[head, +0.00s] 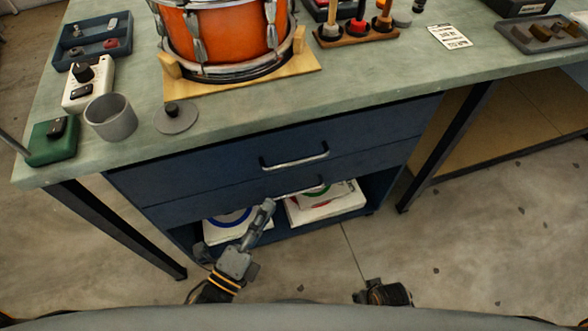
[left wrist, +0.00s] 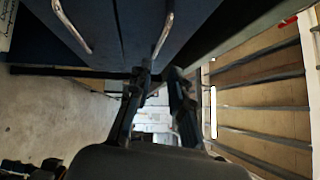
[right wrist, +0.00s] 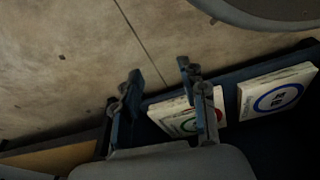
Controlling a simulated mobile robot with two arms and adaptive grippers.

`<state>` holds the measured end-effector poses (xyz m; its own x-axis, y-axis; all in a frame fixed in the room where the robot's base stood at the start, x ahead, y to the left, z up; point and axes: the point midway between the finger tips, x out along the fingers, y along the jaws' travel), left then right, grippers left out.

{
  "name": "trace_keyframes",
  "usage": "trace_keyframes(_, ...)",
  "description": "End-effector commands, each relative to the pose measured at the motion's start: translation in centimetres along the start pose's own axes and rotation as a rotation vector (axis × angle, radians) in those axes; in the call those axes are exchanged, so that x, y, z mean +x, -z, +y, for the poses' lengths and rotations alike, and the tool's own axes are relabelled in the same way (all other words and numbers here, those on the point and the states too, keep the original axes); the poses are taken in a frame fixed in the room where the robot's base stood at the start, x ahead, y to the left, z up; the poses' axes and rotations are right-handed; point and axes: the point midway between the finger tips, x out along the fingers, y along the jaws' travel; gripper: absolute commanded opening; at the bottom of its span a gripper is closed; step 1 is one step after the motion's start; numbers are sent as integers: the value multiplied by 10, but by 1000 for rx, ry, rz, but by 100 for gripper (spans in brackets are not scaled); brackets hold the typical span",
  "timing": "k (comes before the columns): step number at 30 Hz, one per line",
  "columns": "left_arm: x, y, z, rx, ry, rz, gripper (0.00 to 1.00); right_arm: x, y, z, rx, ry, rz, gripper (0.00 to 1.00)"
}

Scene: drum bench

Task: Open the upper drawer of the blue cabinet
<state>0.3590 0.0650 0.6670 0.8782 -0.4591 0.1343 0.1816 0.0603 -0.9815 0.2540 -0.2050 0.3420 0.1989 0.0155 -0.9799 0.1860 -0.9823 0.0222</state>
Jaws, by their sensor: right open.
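The blue cabinet (head: 160,178) stands under the bench. Its upper drawer (head: 215,160) looks shut and has a silver bar handle (head: 295,164). The lower drawer's handle (head: 300,191) is just below it. My left gripper (head: 268,204) is in front of the drawers, its tips overlapping the left end of the lower handle in the head view. In the left wrist view its fingers (left wrist: 161,74) are apart and empty, close to the end of the upper handle (left wrist: 165,36); contact cannot be told. My right gripper (right wrist: 162,74) is open and empty, low before the cabinet.
White boxes (head: 325,203) lie on the cabinet's open bottom shelf. Dark bench legs (head: 120,230) stand at either side. The bench top (head: 385,75) holds an orange drum (head: 225,32), a grey cup (head: 110,118) and small items. The floor before the cabinet (head: 320,270) is clear.

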Motion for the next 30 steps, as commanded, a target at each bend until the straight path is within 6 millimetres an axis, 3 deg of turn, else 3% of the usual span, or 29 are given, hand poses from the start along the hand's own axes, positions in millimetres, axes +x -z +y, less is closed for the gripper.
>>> trace_keyframes(18, 114, -1, 0, -2, 0, -1, 20, -9, 8, 0, 1, -1, 8, 42)
trace_keyframes(24, 132, -1, 0, -3, -3, -2, 20, -12, 8, 0, 2, -1, 3, 42)
trace_keyframes(30, 135, -1, 0, -3, -4, -2, 20, -14, 11, 0, 2, 0, 10, 42)
